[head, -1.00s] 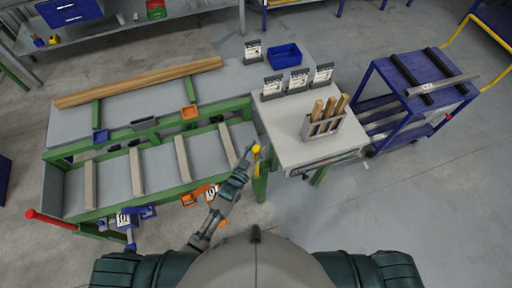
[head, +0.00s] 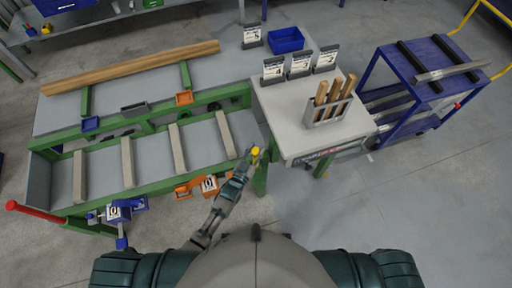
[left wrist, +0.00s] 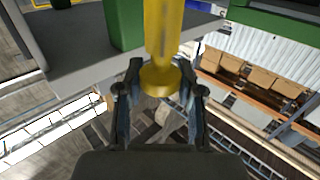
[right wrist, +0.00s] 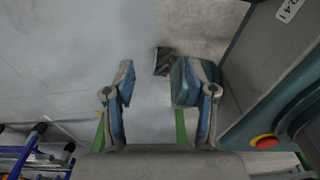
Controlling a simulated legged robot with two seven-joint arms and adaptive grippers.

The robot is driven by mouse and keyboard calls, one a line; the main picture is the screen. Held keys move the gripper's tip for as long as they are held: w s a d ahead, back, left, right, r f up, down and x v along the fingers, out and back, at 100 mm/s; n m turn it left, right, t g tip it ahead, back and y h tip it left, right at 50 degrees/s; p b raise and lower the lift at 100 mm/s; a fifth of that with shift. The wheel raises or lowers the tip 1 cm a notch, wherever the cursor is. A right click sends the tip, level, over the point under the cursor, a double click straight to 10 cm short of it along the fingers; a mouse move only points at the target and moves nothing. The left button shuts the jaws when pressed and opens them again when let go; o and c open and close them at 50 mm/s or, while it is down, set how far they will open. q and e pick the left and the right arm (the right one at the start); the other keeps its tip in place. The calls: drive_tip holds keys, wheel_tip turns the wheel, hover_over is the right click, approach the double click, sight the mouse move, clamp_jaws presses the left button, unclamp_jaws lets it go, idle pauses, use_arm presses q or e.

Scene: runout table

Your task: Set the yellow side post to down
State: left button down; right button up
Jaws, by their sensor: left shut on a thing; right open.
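The yellow side post (head: 255,152) stands at the right end of the green runout table (head: 150,198). My left gripper (head: 246,160) reaches it from the front and is shut on it. In the left wrist view the yellow post (left wrist: 163,35) runs up between the fingers of my left gripper (left wrist: 160,85), with a wider yellow collar at the fingers. The post's lower end is hidden in the head view. My right gripper (right wrist: 150,85) is open and empty in the right wrist view, over grey floor. It is not visible in the head view.
A grey side table (head: 305,130) with a holder of wooden-handled tools (head: 328,108) and number cards adjoins on the right. A blue cart (head: 420,85) stands beyond it. A red handle (head: 35,213) sticks out at the far left. Floor at front right is clear.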

sight(254, 160)
use_arm(q)
wheel_tip(254, 160, down, 4)
drive_tip(key=shift+f+b, duration=0.1)
drive_tip(key=shift+b, duration=1.1)
wheel_tip(254, 160, down, 3)
drive_tip(key=shift+r+b, duration=0.2)
drive_tip(key=shift+b, duration=0.7)
drive_tip(key=shift+f, duration=0.15)
use_arm(e)
drive_tip(key=w+a+r, duration=0.1)
drive_tip(key=w+r, duration=0.2)
drive_tip(key=w, duration=0.4)
drive_tip(key=w+a+r+t, duration=0.1)
drive_tip(key=w+r, duration=0.1)
drive_tip(key=w, duration=0.5)
drive_tip(key=shift+r, duration=0.4)
use_arm(q)
drive_tip(key=shift+s+f, duration=0.1)
use_arm(e)
drive_tip(key=shift+w, duration=0.1)
use_arm(q)
drive_tip(key=c, duration=0.9)
unclamp_jaws()
drive_tip(key=shift+c, duration=0.2)
drive_tip(key=shift+o, duration=1.1)
use_arm(e)
drive_tip(key=shift+w, duration=0.1)
